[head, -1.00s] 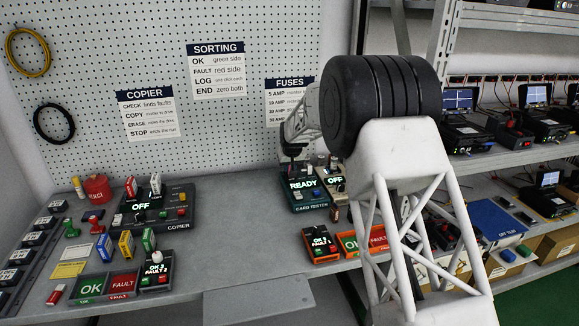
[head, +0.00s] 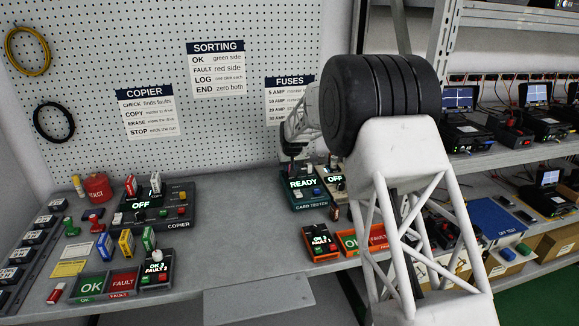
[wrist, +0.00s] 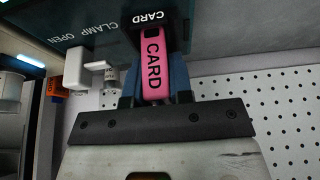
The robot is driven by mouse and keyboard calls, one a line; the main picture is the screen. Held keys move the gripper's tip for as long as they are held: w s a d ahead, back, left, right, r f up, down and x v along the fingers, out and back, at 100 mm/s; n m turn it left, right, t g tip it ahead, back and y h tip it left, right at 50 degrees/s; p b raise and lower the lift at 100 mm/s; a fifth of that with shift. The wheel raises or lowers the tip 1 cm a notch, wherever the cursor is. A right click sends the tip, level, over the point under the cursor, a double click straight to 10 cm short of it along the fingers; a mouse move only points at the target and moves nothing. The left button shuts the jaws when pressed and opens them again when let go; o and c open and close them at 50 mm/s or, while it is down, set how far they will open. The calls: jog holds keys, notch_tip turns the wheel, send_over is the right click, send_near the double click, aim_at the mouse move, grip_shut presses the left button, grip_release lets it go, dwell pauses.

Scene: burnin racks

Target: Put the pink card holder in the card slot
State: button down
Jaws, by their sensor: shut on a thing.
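The pink card holder (wrist: 154,62), lettered CARD, is between the blue fingers of my gripper (wrist: 154,85) in the wrist view. My gripper is shut on it. Its far end is at the dark card slot under the white CARD label (wrist: 147,16) on the card tester. How deep it sits in the slot is hidden. In the head view the card tester (head: 311,204) shows READY, and my gripper (head: 291,160) is at its back left side. The card holder cannot be made out there.
A white clamp lever (wrist: 90,70) by the words CLAMP OPEN stands just left of my gripper. A copier (head: 155,205) and an OK/FAULT tray (head: 105,285) are on the bench at left. Another device reading OFF (head: 335,180) adjoins the tester.

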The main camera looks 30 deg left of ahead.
jog(key=shift+f, duration=0.1)
dwell(0.3)
jog(key=c, duration=1)
grip_release()
jog(key=shift+c, duration=0.7)
jog(key=shift+o, duration=1.1)
jog(key=shift+r, duration=3.45)
